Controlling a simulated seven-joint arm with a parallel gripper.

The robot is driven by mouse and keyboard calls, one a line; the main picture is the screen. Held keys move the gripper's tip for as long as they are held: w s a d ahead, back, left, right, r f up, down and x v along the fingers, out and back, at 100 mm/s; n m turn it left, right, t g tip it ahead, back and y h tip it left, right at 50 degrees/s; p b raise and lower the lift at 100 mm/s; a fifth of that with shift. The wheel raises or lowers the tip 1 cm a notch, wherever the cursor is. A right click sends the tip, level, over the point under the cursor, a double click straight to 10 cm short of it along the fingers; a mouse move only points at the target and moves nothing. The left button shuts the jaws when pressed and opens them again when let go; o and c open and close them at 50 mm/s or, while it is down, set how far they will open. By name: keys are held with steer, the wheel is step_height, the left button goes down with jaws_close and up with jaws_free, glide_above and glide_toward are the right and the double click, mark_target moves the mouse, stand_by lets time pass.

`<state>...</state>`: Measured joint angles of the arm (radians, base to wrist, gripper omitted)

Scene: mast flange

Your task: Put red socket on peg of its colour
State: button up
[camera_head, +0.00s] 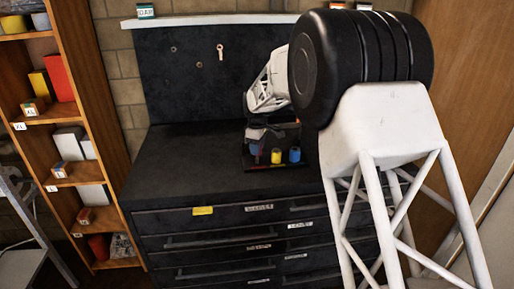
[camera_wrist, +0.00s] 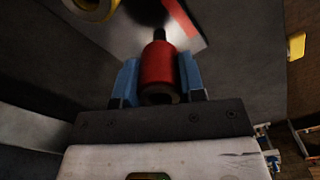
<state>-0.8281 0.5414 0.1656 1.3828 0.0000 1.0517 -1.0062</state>
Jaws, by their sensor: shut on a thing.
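My gripper (camera_wrist: 158,70) has its two blue fingers closed on the sides of the red socket (camera_wrist: 158,62) in the wrist view. A dark narrow end shows at the far end of the socket; I cannot tell whether it is the socket's own neck or a peg. In the head view my gripper (camera_head: 257,148) is low over the left part of a dark peg stand (camera_head: 272,167). The socket is mostly hidden there. A red stripe (camera_wrist: 180,19) on a grey surface lies just beyond the socket in the wrist view.
A yellow socket (camera_head: 276,156) and a blue socket (camera_head: 294,155) stand on the stand, right of my gripper. A yellow ring-shaped end (camera_wrist: 92,6) shows close by in the wrist view. The dark cabinet top (camera_head: 185,165) is clear to the left. A dark pegboard (camera_head: 190,75) rises behind.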

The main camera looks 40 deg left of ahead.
mark_target(257, 157)
steer(key=shift+f, duration=2.1)
stand_by(0.4)
steer(key=o, duration=1.1)
steer(key=shift+c, duration=0.2)
steer(key=shift+r, duration=3.85)
steer(key=shift+r, duration=0.1)
